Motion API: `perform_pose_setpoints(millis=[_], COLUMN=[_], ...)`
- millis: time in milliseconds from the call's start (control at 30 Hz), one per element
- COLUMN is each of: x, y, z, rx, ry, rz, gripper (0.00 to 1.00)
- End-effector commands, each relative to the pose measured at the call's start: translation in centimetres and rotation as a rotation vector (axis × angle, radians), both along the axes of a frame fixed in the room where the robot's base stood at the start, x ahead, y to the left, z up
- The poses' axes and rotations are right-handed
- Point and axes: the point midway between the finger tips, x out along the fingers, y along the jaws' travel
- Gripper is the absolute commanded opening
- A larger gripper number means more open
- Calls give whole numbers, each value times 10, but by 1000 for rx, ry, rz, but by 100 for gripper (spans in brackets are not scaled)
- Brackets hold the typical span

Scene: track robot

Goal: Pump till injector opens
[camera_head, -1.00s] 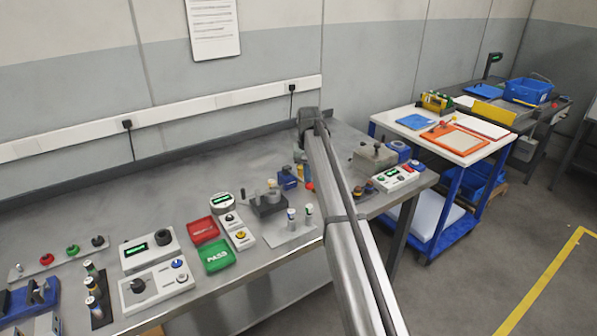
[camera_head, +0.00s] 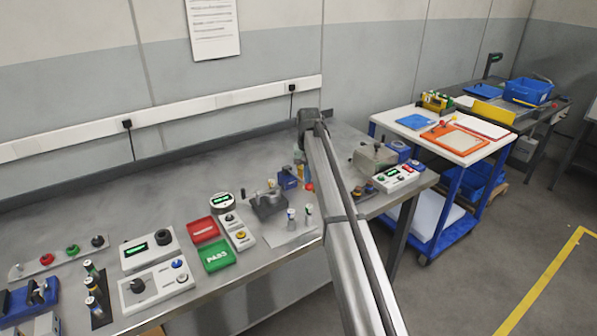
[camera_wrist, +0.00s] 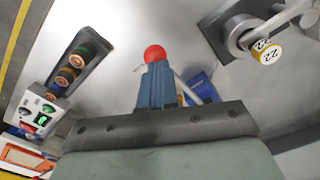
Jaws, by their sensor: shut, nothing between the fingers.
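A red ball knob (camera_wrist: 154,54) sits right at the tips of my gripper's fingers in the wrist view. My gripper (camera_wrist: 156,68) is shut with nothing between its blue-grey fingers; whether they touch the knob I cannot tell. A thin pale rod runs beside the fingers, and a blue body (camera_wrist: 201,88) is partly hidden behind them. In the head view the red knob (camera_head: 309,188) shows beside my arm, to the right of a small blue device (camera_head: 288,178). My fingers are hidden there behind my arm. Which part is the injector I cannot tell.
A grey clamp-like fixture (camera_head: 268,204) stands left of the blue device; a part marked 22 (camera_wrist: 266,51) shows in the wrist view. Red (camera_head: 204,229) and green (camera_head: 216,255) trays lie further left. A white control box (camera_head: 398,178) stands right of my arm. The bench's back left is clear.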

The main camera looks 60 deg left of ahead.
Motion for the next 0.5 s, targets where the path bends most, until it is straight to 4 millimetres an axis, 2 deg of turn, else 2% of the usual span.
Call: perform_pose_setpoints(millis=[500], x=[0], y=[-1], z=[34], rx=[-2], ry=[1], rz=[0], gripper=[0])
